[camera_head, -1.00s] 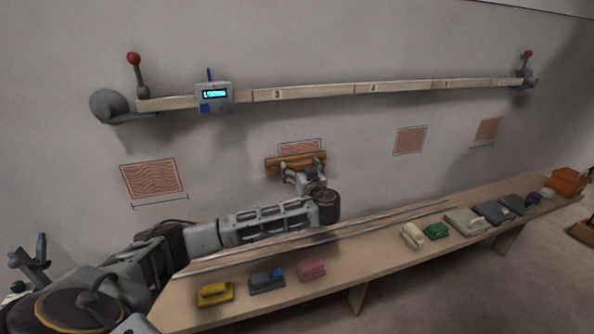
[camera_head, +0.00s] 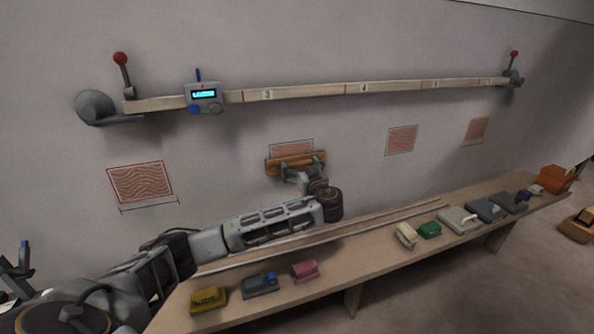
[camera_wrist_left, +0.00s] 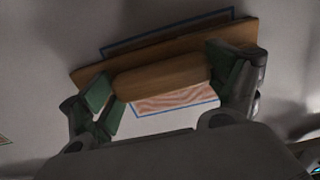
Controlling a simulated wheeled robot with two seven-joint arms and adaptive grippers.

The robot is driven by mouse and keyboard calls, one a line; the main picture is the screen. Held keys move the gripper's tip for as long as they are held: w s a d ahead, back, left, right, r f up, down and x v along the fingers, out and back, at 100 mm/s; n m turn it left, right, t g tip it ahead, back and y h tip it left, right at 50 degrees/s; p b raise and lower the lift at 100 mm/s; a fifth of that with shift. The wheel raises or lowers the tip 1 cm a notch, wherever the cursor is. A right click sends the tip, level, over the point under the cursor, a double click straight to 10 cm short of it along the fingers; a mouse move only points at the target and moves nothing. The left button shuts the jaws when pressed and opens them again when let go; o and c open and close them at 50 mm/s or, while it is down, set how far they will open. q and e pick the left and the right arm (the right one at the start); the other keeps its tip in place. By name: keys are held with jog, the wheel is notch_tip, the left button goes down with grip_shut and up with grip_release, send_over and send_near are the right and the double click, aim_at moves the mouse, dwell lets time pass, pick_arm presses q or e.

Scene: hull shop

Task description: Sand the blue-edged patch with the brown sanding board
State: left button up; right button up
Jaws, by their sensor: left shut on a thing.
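The brown sanding board (camera_head: 274,168) is in my left gripper (camera_head: 301,173), over the blue-edged patch (camera_head: 292,148) on the wall. In the head view the patch's upper part shows above the board. In the left wrist view my left gripper (camera_wrist_left: 162,80) is shut on the handle of the board (camera_wrist_left: 90,75), a finger at each end. There, the patch (camera_wrist_left: 180,101) shows on both long sides of the board, which hides its middle. The board looks close to the wall; I cannot tell whether it touches.
Other wavy patches (camera_head: 141,182) are on the wall to either side. A long rail (camera_head: 300,93) with a display unit (camera_head: 204,97) runs above. Below, a bench (camera_head: 330,277) holds several coloured blocks, thin rods and an orange bin (camera_head: 554,178).

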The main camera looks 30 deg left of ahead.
aim_at(312, 156)
pick_arm(q)
jog(key=shift+w+r, duration=0.1)
dwell(0.3)
jog(key=shift+w+d+b, duration=0.75)
jog(key=shift+w+d, duration=0.15)
jog(key=shift+w, duration=0.15)
jog(key=shift+w+d+b, duration=0.7)
jog(key=shift+w+d, duration=0.25)
jog(key=shift+w, duration=0.15)
jog(key=shift+r, duration=0.95)
jog(key=shift+s+a+p, duration=0.1)
jog(key=shift+a+p, duration=0.05)
jog(key=shift+p, duration=0.15)
